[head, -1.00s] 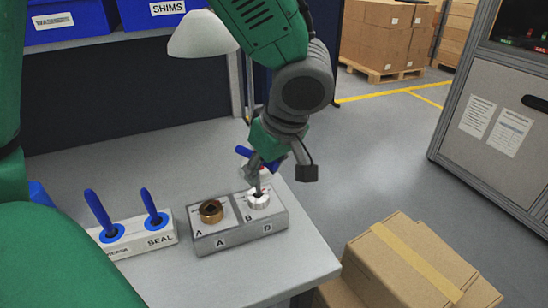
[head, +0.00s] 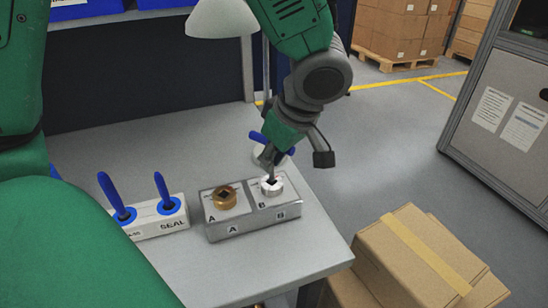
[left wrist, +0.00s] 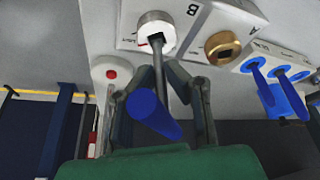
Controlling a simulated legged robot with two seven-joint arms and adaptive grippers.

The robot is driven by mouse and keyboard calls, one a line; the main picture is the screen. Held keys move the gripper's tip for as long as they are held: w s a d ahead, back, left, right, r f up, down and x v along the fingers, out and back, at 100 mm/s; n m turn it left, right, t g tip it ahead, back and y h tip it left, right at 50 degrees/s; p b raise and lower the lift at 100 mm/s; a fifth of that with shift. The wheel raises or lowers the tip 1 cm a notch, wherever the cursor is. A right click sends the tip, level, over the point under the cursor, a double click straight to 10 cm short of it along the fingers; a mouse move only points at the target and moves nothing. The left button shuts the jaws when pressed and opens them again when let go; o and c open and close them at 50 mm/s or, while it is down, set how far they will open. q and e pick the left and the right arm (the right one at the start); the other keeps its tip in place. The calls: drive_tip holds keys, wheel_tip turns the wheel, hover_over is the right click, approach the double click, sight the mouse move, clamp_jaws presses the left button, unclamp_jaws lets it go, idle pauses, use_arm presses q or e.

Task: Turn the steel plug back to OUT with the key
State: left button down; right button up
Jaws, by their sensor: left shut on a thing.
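The steel plug (head: 272,188) sits in the right half of a grey housing block (head: 235,230), beside the letter B. It also shows in the left wrist view (left wrist: 156,22). A brass plug (head: 223,199) sits in the left half, beside A. My left gripper (head: 268,155) is above the steel plug, shut on the key. The key's blue handle (left wrist: 155,118) is between the fingers, and its steel shaft (left wrist: 158,62) reaches the plug's dark square hole. How deep the tip sits is hidden. My right gripper is not in view.
A white rack (head: 160,221) marked SEAL holds two blue-handled tools left of the block. A red button (left wrist: 111,74) on a white base is near the gripper. A lamp (head: 222,18) stands behind. Cardboard boxes (head: 425,265) stand on the right, beyond the table edge.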

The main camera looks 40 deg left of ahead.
use_arm(q)
drive_tip(key=shift+a+n, duration=0.1)
drive_tip(key=shift+n, duration=0.3)
drive_tip(key=shift+d+g, duration=0.25)
drive_tip(key=shift+g, duration=0.05)
drive_tip(key=shift+a+r+n+g+p, duration=0.1)
drive_tip(key=shift+n+g+p, duration=0.05)
drive_tip(key=shift+n+p, duration=0.3)
drive_tip(key=shift+a+r+n+g+p, duration=0.1)
drive_tip(key=shift+n+g+p, duration=0.1)
drive_tip(key=shift+n, duration=0.65)
drive_tip(key=shift+d+f, duration=0.15)
drive_tip(key=shift+f, duration=0.05)
drive_tip(key=shift+n, duration=0.3)
